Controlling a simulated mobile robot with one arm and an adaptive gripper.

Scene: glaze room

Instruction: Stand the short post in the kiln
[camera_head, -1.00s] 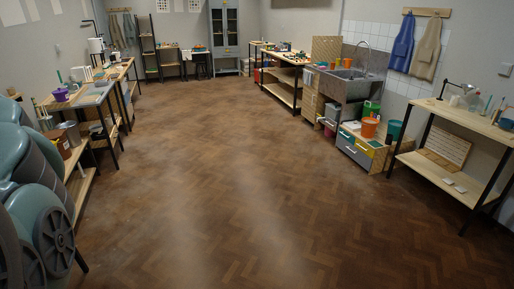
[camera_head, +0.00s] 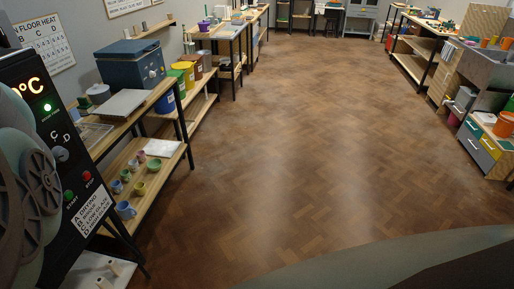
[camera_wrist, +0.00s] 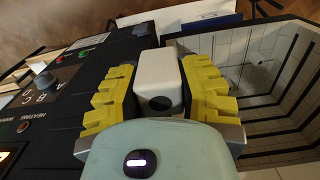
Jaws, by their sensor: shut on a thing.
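In the wrist view my gripper (camera_wrist: 158,92) has its yellow fingers shut on a white block-like post (camera_wrist: 155,68) with a dark hole in its near end. The kiln chamber (camera_wrist: 262,72) opens at the right, lined with pale brick and dark grooves. The post appears beside the chamber, near its left edge; its height above the rim is unclear. The kiln's black control panel (camera_wrist: 62,88) lies to the left, and it also shows in the head view (camera_head: 62,140) at far left. The head view does not show the post or gripper fingers.
In the head view, a wooden shelf unit (camera_head: 160,172) holds small cups, and a blue box-shaped appliance (camera_head: 130,65) stands on top. A white low surface (camera_head: 92,272) with small pale pieces is at lower left. The parquet floor (camera_head: 290,130) is clear.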

